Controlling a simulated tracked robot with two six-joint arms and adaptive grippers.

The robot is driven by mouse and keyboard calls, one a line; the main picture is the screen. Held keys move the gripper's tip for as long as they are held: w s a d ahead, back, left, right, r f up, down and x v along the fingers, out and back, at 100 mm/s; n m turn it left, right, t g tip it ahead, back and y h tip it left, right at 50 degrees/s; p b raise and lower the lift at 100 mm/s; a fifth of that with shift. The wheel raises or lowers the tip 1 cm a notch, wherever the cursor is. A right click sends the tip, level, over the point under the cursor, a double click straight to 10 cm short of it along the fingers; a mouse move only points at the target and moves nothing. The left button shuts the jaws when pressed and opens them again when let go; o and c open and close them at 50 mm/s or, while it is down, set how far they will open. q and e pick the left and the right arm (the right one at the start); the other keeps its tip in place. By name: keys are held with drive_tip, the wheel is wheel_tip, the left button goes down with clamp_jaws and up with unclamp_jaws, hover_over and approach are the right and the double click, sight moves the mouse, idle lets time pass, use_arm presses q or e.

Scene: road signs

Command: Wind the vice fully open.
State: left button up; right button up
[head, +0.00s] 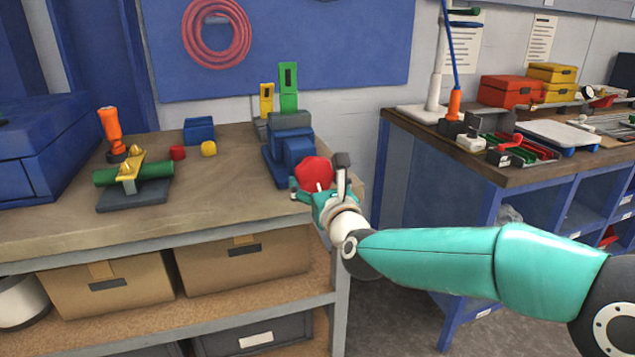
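The blue vice (289,147) stands at the right end of the workbench, near its front corner. A red round knob or wheel (313,172) is at its front, facing my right arm. My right gripper (319,177) is at this red part, with a dark-tipped finger on its right side and a teal part at its lower left. Whether the fingers press on it cannot be seen. The vice's jaw gap is not clear from here. An upright green piece (288,90) and a yellow piece (266,100) show at the vice's far end. My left gripper is out of view.
On the workbench (230,205) are a green cylinder (105,176) in a grey-based holder, an orange tool (111,128), a small blue box (199,131), and red and yellow pieces. A second bench (510,178) with tools stands at the right, across a gap.

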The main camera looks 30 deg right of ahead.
drive_tip(key=c, duration=0.4)
